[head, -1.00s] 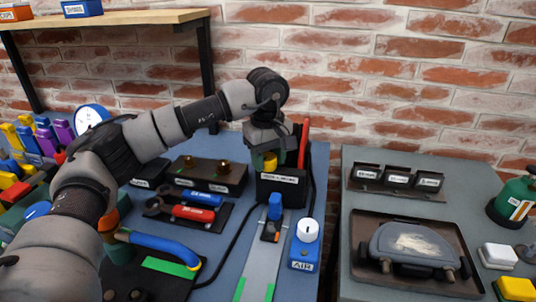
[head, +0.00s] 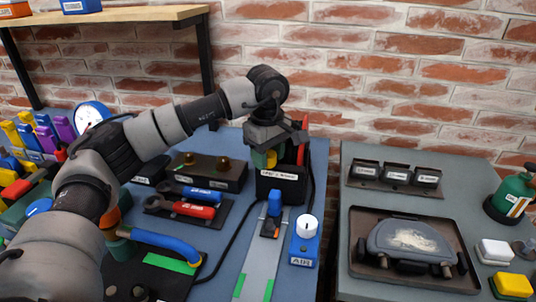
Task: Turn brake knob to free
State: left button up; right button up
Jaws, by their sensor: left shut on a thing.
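No knob that I can read as a brake knob shows. A white round knob (head: 309,224) stands on a small blue box (head: 304,250) marked AIR. My left gripper (head: 287,143) is at the top of a black holder (head: 283,187) with a white label. It appears shut on an upright red-handled tool (head: 300,153) in that holder; the contact is partly hidden by the gripper. A yellow and green handle (head: 264,159) stands just left of the red one. My right gripper is not in view.
Red and blue-handled tools (head: 193,210) lie left of the holder. A blue clip (head: 274,207) sits on a pale strip (head: 262,255) in front. A gap parts this bench from the right bench, which carries a dark tray (head: 352,262) with a grey part.

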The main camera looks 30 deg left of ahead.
aim_at(268, 154)
pick_arm(q)
jog(key=o, duration=0.9)
jog(key=shift+o, duration=0.2)
jog(key=shift+r, duration=0.5)
notch_tip(268, 154, up, 9)
jog(key=shift+f+p, duration=0.1)
jog(key=shift+p, duration=0.2)
jog(key=shift+s+r, duration=0.1)
jog(key=shift+r, duration=0.45)
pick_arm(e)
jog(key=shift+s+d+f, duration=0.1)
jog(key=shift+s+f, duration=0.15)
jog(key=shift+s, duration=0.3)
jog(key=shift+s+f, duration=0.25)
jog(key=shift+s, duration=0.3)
